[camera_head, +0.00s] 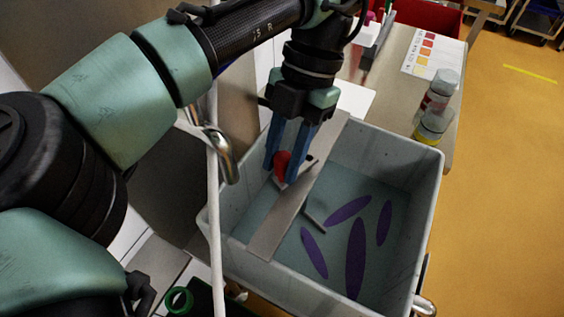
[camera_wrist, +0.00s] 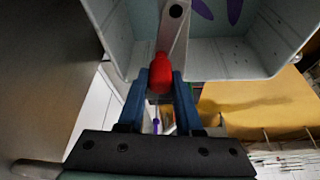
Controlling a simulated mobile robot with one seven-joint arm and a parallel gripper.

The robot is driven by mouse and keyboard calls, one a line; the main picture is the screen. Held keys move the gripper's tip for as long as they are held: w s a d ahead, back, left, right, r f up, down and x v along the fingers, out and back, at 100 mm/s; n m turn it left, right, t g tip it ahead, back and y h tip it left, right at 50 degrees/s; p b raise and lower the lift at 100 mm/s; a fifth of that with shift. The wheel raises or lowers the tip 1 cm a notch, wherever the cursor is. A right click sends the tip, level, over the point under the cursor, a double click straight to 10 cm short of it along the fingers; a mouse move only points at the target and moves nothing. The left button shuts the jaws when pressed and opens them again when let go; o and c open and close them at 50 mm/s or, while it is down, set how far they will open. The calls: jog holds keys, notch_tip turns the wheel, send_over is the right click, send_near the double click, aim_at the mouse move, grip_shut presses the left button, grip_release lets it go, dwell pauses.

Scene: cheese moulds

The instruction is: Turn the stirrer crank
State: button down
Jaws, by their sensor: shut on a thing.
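The red crank knob (camera_head: 283,163) stands above a pale flat bar (camera_head: 281,222) that lies across the top of a light grey bin (camera_head: 395,150). My gripper (camera_head: 280,177) points down with its blue fingers shut on the knob, one on each side. In the wrist view the red knob (camera_wrist: 160,74) sits between the fingertips, and a grey crank arm (camera_wrist: 174,32) runs from it up to a dark pivot. A thin grey stirrer piece (camera_head: 314,217) shows below the bar. The fingers partly hide the knob and crank arm.
Several purple oval shapes (camera_head: 355,255) show on the bin's blue-green floor. A metal tap (camera_head: 222,158) is close to the left. Orange floor is open at right.

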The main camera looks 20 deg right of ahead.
jog(key=shift+d, duration=0.15)
jog(key=c, duration=0.6)
grip_release()
jog(key=p, duration=0.4)
jog(key=shift+s+r, duration=0.15)
jog(key=shift+r, duration=0.25)
jog(key=n+p, duration=0.1)
jog(key=p, duration=0.5)
jog(key=s+n+g+h+p, duration=0.1)
jog(key=n+p, duration=0.1)
jog(key=p, duration=0.5)
jog(key=shift+d, duration=0.3)
